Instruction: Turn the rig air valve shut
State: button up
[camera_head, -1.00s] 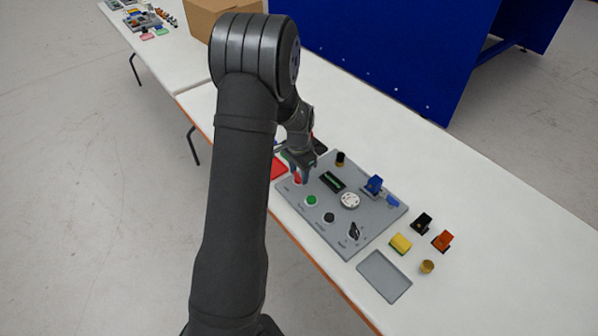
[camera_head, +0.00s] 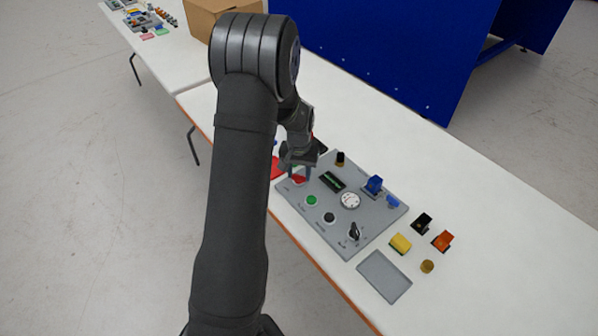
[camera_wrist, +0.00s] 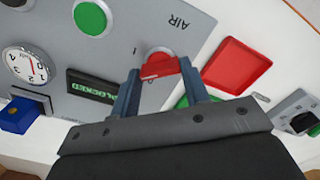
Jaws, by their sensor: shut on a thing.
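The rig air valve (camera_wrist: 160,68) has a red handle on the grey panel, beside the printed word AIR. In the wrist view my gripper (camera_wrist: 163,78) has its two fingers on either side of the red handle and is shut on it. In the head view my gripper (camera_head: 299,172) is at the panel's far left corner, with a bit of the red valve (camera_head: 298,181) showing below it. The grey panel (camera_head: 372,225) lies on the white table. The handle's underside is hidden by the fingers.
The panel carries a green button (camera_head: 311,201), a black button (camera_head: 329,218), a white dial (camera_head: 350,200), a black knob (camera_head: 354,232) and a blue part (camera_head: 374,184). A red square (camera_wrist: 237,66) lies beside the panel. A grey tray (camera_head: 384,277) and several small parts lie at right.

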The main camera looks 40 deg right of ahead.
aim_at(299, 175)
jog(key=n, duration=0.5)
jog(key=shift+n, duration=2.5)
jog(key=o, duration=1)
jog(key=shift+r, duration=0.1)
notch_tip(299, 175, up, 17)
jog(key=shift+r, duration=0.15)
